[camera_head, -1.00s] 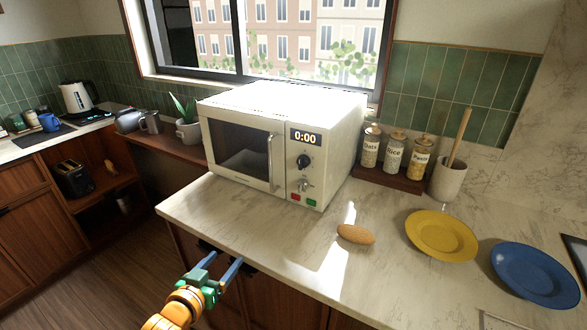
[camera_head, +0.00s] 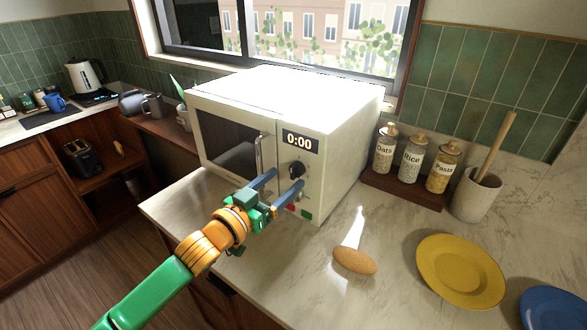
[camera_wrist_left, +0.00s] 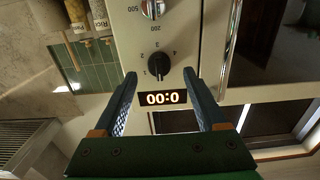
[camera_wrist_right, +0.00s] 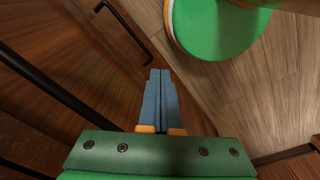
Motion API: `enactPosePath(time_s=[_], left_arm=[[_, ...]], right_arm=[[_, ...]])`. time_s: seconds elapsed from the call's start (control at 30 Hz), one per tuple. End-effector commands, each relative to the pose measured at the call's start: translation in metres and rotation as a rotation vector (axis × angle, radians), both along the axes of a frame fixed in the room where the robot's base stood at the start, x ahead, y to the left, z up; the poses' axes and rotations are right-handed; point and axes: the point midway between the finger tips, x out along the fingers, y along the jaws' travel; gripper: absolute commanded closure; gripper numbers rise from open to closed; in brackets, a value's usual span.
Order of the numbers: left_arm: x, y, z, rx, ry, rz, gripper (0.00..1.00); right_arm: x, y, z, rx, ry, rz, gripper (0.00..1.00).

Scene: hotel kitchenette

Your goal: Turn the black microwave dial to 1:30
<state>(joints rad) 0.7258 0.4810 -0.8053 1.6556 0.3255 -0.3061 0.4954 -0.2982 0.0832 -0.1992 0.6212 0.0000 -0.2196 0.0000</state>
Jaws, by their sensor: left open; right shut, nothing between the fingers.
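The white microwave (camera_head: 270,100) stands on the marble counter, its display (camera_head: 299,141) reading 0:00. The black dial (camera_head: 297,170) sits just below the display; it also shows in the left wrist view (camera_wrist_left: 157,69), where the picture is upside down, with numbers around it. My left gripper (camera_head: 287,179) is open in front of the control panel. In the left wrist view its fingertips (camera_wrist_left: 163,78) lie on either side of the dial, apart from it; their exact depth to the panel is unclear. My right gripper (camera_wrist_right: 160,73) is shut and empty, low beside wooden cabinet fronts.
A silver dial (camera_wrist_left: 152,9) is on the same panel; my gripper covers it in the head view. Red (camera_head: 290,207) and green (camera_head: 307,214) buttons sit below. A brown loaf (camera_head: 355,261) and yellow plate (camera_head: 461,271) lie to the right. Jars (camera_head: 412,160) stand beside the microwave.

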Motion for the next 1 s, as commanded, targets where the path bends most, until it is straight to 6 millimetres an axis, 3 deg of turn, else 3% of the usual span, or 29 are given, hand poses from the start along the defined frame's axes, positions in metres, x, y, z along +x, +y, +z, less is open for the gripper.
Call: enactPosePath(time_s=[0.2, 0.53, 0.57, 0.8, 0.83, 1.0], left_arm=[[0.022, -0.016, 0.001, 0.0, 0.0, 0.0, 0.26], [0.026, -0.019, 0.0, 0.001, -0.001, 0.0, 0.26], [0.026, -0.019, 0.0, 0.001, -0.001, 0.0, 0.31], [0.026, -0.019, 0.0, 0.001, -0.001, 0.0, 0.96], [0.026, -0.019, 0.0, 0.001, -0.001, 0.0, 1.0], [0.026, -0.019, 0.0, 0.006, -0.003, 0.0, 1.0]], right_arm=[[-0.004, 0.004, 0.006, 0.006, 0.006, -0.001, 1.0], [-0.002, 0.003, 0.006, 0.005, 0.004, -0.001, 1.0], [-0.002, 0.003, 0.006, 0.005, 0.004, -0.001, 1.0], [-0.002, 0.003, 0.006, 0.004, 0.004, -0.001, 1.0], [-0.002, 0.003, 0.006, 0.004, 0.004, -0.001, 1.0], [-0.002, 0.002, 0.006, 0.002, 0.004, 0.0, 1.0]])
